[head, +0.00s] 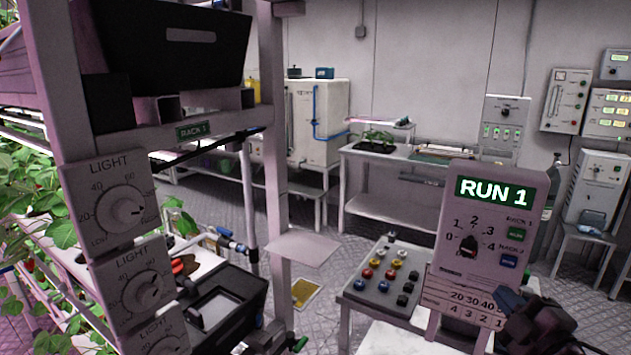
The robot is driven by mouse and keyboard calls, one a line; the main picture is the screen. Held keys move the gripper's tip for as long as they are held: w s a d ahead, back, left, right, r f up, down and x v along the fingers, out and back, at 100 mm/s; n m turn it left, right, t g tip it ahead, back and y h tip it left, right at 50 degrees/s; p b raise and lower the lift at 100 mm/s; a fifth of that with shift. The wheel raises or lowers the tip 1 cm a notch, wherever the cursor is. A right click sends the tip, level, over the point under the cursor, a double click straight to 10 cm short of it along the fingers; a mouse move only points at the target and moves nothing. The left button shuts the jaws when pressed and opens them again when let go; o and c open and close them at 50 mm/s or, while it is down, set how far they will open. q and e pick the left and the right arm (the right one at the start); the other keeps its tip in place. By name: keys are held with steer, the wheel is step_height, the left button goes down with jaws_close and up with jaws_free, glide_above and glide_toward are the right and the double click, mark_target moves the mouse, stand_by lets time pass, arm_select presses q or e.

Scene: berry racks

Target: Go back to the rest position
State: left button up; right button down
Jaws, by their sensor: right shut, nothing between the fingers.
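My right gripper (515,303) is at the lower right, dark and partly cut off by the frame's edge. It is shut and empty, in front of the lower right of the RUN 1 panel (480,225). I cannot tell whether it touches the panel.
A rack post (275,160) with several LIGHT dials (124,208) stands close on the left, beside plants. A small table (345,290) with coloured knobs stands left of the panel. Benches and cabinets line the back wall. Open floor (400,228) lies between.

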steer(key=s+f+m+g+h, duration=0.1)
steer(key=s+f+m, duration=0.25)
steer(key=f, duration=0.35)
steer(key=s+a+f+m+g, duration=0.1)
steer(key=s+f+m+g, duration=0.1)
steer(key=f+m, duration=0.35)
steer(key=s+f+m+g+h, duration=0.1)
steer(key=s+f+m, duration=0.1)
steer(key=f, duration=0.6)
steer(key=s+a+f+m+g+h, duration=0.1)
steer(key=s+a+f+m+g, duration=0.2)
steer(key=s+f, duration=0.8)
steer(key=shift+s+a+f, duration=0.15)
steer(key=shift+s+a, duration=0.2)
steer(key=shift+s, duration=0.05)
stand_by(4.4)
